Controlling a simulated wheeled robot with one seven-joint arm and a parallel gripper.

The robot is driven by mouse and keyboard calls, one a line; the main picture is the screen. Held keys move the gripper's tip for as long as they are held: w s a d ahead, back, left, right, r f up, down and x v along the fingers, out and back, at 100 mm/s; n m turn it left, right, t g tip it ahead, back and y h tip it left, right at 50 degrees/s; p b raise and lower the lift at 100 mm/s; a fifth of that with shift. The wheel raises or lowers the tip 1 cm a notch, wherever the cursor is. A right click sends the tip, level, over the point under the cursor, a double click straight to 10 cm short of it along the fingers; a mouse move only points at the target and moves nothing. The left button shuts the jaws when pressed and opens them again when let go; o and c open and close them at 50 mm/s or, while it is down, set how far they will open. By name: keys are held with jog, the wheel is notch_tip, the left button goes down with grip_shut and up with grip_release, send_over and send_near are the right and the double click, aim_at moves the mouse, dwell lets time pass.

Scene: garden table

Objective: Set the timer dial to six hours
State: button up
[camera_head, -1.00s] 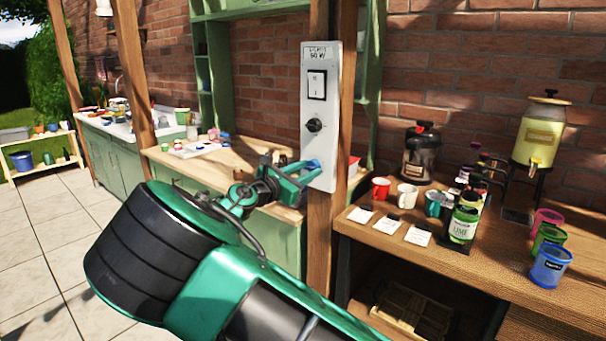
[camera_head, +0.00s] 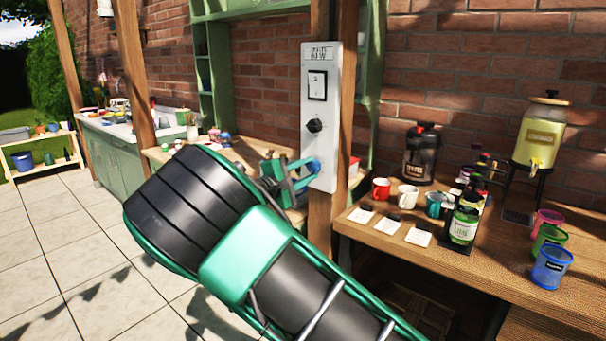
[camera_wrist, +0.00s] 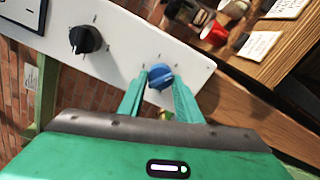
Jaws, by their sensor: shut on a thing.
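A white control panel (camera_head: 320,88) is mounted upright on a wooden post. It carries a label, a rocker switch (camera_head: 317,84), a black dial (camera_head: 314,125) and, at the bottom, a blue dial (camera_head: 316,165). My gripper (camera_head: 301,172) is at the panel's lower part. In the wrist view, its two green fingers (camera_wrist: 160,90) stand on either side of the blue dial (camera_wrist: 160,75) and are shut on it. The black dial (camera_wrist: 86,39) is free to the left in that view. Small marks surround the dials, but their text is too small to read.
A wooden counter (camera_head: 430,265) at the right holds mugs (camera_head: 407,196), white cards (camera_head: 388,224), bottles and a drink dispenser (camera_head: 540,135). A green cabinet with a wooden top stands behind my arm. The paved floor at the left is clear.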

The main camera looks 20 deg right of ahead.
jog(key=m, duration=0.5)
jog(key=shift+d+m, duration=0.25)
jog(key=shift+m, duration=0.05)
jog(key=m, duration=0.5)
jog(key=shift+s+m, duration=0.1)
jog(key=shift+m, duration=0.2)
jog(key=m, duration=1)
jog(key=shift+m, duration=0.3)
jog(key=o, duration=1)
jog(key=shift+o, duration=0.2)
jog(key=shift+a, duration=0.1)
